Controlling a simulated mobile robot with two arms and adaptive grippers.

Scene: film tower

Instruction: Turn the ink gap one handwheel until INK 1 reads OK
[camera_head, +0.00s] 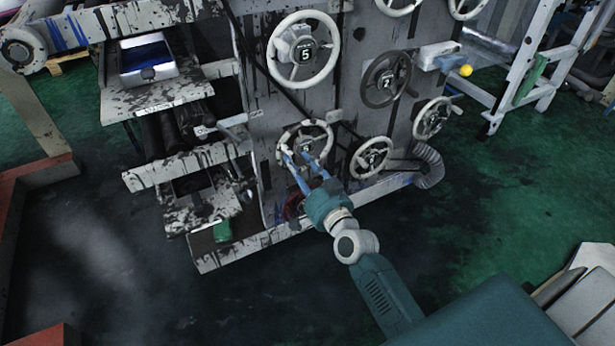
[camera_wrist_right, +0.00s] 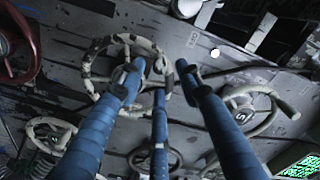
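Several spoked handwheels sit on the grey, paint-stained machine panel. My right gripper (camera_head: 296,152) reaches up to a pale, stained lower handwheel (camera_head: 320,131); its hub number is partly covered and hard to read. In the right wrist view, that wheel (camera_wrist_right: 95,47) lies in front of the blue fingers of my right gripper (camera_wrist_right: 160,72). The fingers are spread apart, with the wheel's right rim seen between their tips. I cannot tell whether they touch it. No label names the ink gap one wheel legibly, and no INK 1 reading is legible. My left gripper is out of view.
Other handwheels surround it: a pale one marked 5 (camera_head: 273,55) above, a dark one (camera_head: 368,87) and smaller pale ones (camera_head: 358,160) to the right. A green lit display (camera_wrist_right: 302,168) is unreadable. The green floor at right is open.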

